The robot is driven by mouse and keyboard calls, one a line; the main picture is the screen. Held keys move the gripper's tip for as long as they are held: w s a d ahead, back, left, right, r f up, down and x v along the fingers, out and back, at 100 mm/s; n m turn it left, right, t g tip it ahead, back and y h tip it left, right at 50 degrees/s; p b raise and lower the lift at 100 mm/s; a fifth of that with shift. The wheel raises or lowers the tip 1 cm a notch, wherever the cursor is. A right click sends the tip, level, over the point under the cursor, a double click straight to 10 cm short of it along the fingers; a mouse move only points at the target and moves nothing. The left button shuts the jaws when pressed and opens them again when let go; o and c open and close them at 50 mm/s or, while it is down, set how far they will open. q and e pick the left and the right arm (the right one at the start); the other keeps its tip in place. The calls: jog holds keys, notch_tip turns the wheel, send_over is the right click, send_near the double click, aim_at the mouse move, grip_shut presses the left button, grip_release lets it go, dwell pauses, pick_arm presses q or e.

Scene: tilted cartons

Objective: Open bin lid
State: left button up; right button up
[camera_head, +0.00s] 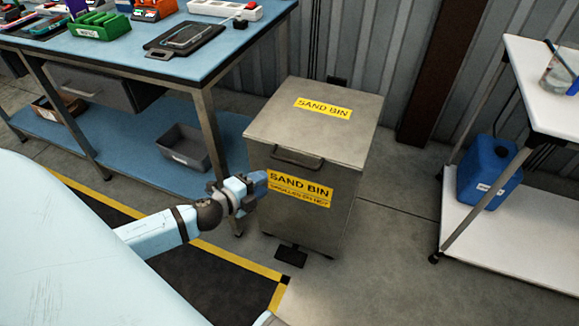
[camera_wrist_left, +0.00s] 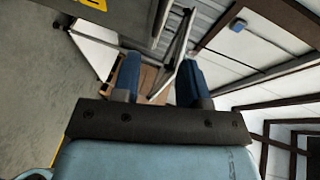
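The sand bin (camera_head: 340,215) is a grey metal box with yellow labels, standing on the floor in the middle of the head view. Its lid (camera_head: 270,122) lies flat and closed on top. A dark bar handle (camera_head: 297,160) is at the lid's front edge. A black foot pedal (camera_head: 291,256) sits low at the front. My left gripper (camera_head: 256,181) is in front of the bin's left front side, below the handle. In the left wrist view its two blue fingers (camera_wrist_left: 158,78) stand apart with nothing between them. Part of the bin (camera_wrist_left: 140,18) shows at that view's top. My right gripper is not seen.
A blue workbench (camera_head: 120,55) with trays and tools stands left of the bin, a grey tub (camera_head: 185,147) on its lower shelf. A white shelf unit (camera_head: 510,240) with a blue canister (camera_head: 488,170) stands at right. Floor right of the bin (camera_head: 395,260) is clear.

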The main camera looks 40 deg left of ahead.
aim_at(293, 163)
pick_arm(q)
jog(key=shift+m, duration=0.3)
jog(key=x, duration=0.4)
jog(key=b+x, duration=0.1)
jog(key=x, duration=0.8)
jog(key=shift+w+a, duration=0.25)
jog(key=shift+a, duration=0.1)
jog(key=shift+w, duration=0.4)
jog(key=shift+d, duration=0.1)
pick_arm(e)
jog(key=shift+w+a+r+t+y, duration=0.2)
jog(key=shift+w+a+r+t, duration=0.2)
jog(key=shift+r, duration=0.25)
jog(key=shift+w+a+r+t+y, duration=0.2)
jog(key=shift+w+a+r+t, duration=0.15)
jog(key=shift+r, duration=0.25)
pick_arm(q)
jog(key=c, duration=0.6)
grip_shut()
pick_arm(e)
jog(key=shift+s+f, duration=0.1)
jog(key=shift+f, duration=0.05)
